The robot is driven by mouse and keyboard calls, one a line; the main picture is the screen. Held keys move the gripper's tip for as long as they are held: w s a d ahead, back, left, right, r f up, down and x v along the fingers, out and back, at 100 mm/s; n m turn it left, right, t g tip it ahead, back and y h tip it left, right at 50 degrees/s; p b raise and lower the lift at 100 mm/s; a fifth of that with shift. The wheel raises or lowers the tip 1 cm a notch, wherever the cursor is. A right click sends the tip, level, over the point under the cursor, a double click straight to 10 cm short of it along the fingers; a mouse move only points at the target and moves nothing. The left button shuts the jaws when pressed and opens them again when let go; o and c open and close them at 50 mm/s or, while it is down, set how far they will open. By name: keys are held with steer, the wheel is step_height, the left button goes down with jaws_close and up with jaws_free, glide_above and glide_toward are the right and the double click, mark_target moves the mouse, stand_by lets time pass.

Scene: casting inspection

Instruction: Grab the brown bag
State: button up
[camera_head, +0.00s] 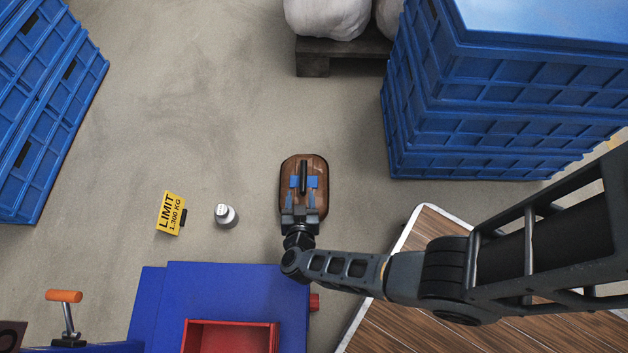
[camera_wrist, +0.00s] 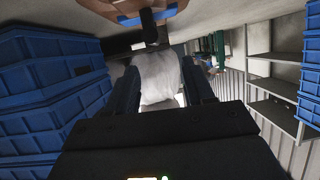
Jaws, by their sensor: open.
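The brown bag (camera_head: 290,169) stands on the floor in the middle of the head view, with a dark handle (camera_head: 304,170) along its top. My gripper (camera_head: 304,184) is over the bag's near half, its fingers open. In the head view the blue-tipped fingers show on the left and right of the handle. In the wrist view part of the bag (camera_wrist: 125,8) shows at the top edge, and the handle (camera_wrist: 149,27) hangs down in line with the gap between the fingers. I cannot tell whether the fingers touch the handle.
Blue crates (camera_head: 500,110) are stacked at right and more crates (camera_head: 45,100) at left. A small grey-white bottle (camera_head: 226,215) and a yellow limit sign (camera_head: 169,213) stand left of the bag. A wooden-topped table (camera_head: 400,310) is at lower right.

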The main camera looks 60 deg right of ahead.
mark_target(303, 181)
steer(key=shift+g, duration=0.3)
steer(key=x, duration=0.2)
steer(key=b+x, duration=0.1)
steer(key=x, duration=0.1)
steer(key=shift+s+d+f, duration=0.15)
steer(key=shift+s+d, duration=0.15)
steer(key=b+x, duration=0.1)
steer(key=x, duration=0.1)
steer(key=b+x, duration=0.1)
steer(key=x, duration=0.1)
steer(key=shift+w+f+b, duration=0.15)
steer(key=shift+f+b, duration=0.15)
steer(key=shift+f, duration=0.2)
steer(key=shift+w+d+f, duration=0.15)
steer(key=shift+w+d, duration=0.1)
steer(key=shift+d, duration=0.15)
jaws_close()
steer(key=shift+w+r, duration=0.1)
steer(key=shift+r, duration=0.1)
